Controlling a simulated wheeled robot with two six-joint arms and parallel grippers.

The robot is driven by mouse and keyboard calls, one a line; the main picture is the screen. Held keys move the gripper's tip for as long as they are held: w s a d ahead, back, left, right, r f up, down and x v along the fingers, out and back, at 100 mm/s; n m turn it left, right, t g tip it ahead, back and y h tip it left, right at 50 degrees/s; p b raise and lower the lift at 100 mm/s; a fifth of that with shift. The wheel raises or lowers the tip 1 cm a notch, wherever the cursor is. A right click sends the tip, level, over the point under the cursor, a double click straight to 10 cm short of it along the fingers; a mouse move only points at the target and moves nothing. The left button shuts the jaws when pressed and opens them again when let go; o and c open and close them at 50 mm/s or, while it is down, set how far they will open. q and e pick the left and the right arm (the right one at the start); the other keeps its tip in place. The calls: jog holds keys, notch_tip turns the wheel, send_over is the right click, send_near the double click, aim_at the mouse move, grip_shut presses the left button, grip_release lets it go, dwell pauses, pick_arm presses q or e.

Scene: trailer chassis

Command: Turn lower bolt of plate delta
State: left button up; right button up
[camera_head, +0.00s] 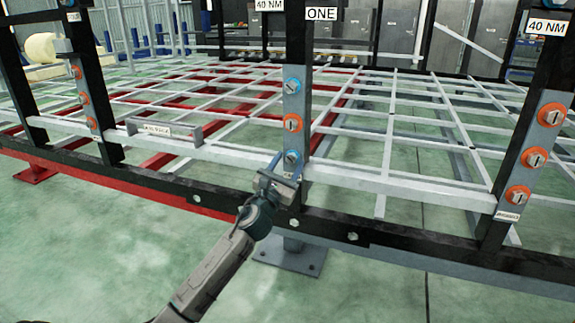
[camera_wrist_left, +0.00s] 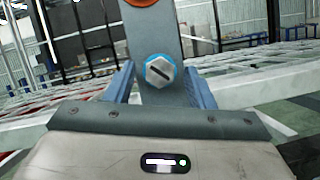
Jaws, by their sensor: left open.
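A grey plate (camera_head: 291,105) on the middle black post carries three bolts in a column. The upper bolt (camera_head: 292,86) and lower bolt (camera_head: 292,157) have blue rings; the middle bolt (camera_head: 292,123) has an orange ring. I cannot read the name delta on any plate. My left gripper (camera_head: 281,166) is open at the lower bolt. In the left wrist view this silver hex bolt (camera_wrist_left: 160,70) shows between the two blue-grey fingers, its dark slot slightly tilted. I cannot tell whether the fingers touch it. My right gripper is not in view.
A right-hand plate (camera_head: 535,155) holds three orange-ringed bolts, and a left plate (camera_head: 84,95) holds more. A black frame rail (camera_head: 345,225) runs below the gripper. A silver beam with a labelled handle (camera_head: 165,130) lies to the left. Green floor is clear in front.

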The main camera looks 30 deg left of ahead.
pick_arm(q)
jog(key=c, duration=1)
jog(key=shift+n, duration=0.4)
